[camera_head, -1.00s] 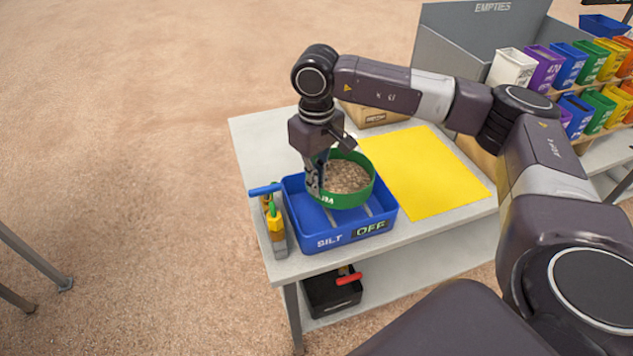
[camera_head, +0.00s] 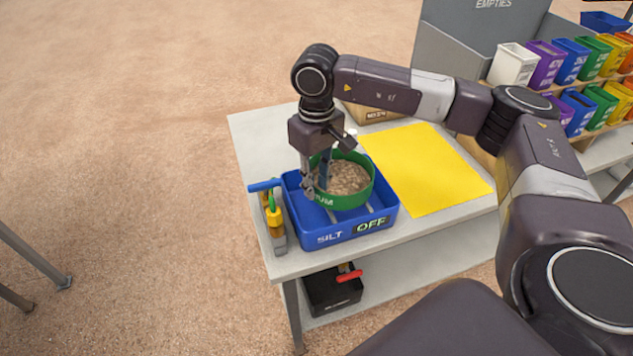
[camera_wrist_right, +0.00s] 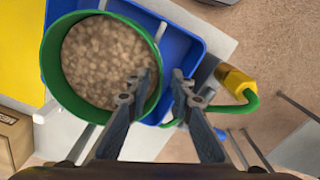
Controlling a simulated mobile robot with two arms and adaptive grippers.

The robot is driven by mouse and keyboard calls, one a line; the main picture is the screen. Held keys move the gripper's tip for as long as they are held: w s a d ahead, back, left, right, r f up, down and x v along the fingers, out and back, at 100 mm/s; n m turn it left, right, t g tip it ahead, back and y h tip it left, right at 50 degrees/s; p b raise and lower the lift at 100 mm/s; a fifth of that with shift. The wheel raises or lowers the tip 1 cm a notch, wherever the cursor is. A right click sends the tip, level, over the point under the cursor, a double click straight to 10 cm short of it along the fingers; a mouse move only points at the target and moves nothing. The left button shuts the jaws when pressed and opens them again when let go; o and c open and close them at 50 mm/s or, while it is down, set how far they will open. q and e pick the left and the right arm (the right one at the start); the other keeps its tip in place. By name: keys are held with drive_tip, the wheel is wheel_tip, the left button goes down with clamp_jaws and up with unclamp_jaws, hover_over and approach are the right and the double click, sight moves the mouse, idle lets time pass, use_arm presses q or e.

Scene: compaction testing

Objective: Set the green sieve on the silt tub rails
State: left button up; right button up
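The green sieve (camera_head: 345,201), full of brown grains, sits level over the blue silt tub (camera_head: 301,222). Grey rails show beneath it, and it appears to rest on them. In the right wrist view the sieve (camera_wrist_right: 49,70) overlaps the tub (camera_wrist_right: 192,48), with a rail showing on either side. My right gripper (camera_head: 315,188) is at the sieve's left rim. Its fingers (camera_wrist_right: 164,86) are spread, one inside the rim and one outside, with a gap between the tips. My left gripper is not in view.
A yellow mat (camera_head: 425,170) lies bare to the right. Coloured bins stand at the far right. A black box (camera_head: 330,292) is on the lower shelf.

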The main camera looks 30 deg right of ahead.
drive_tip(key=shift+f, duration=0.1)
drive_tip(key=shift+r+p, duration=1.35)
drive_tip(key=shift+r, duration=1.25)
drive_tip(key=shift+r, duration=0.15)
wheel_tip(320, 180, up, 12)
drive_tip(key=shift+f, duration=0.25)
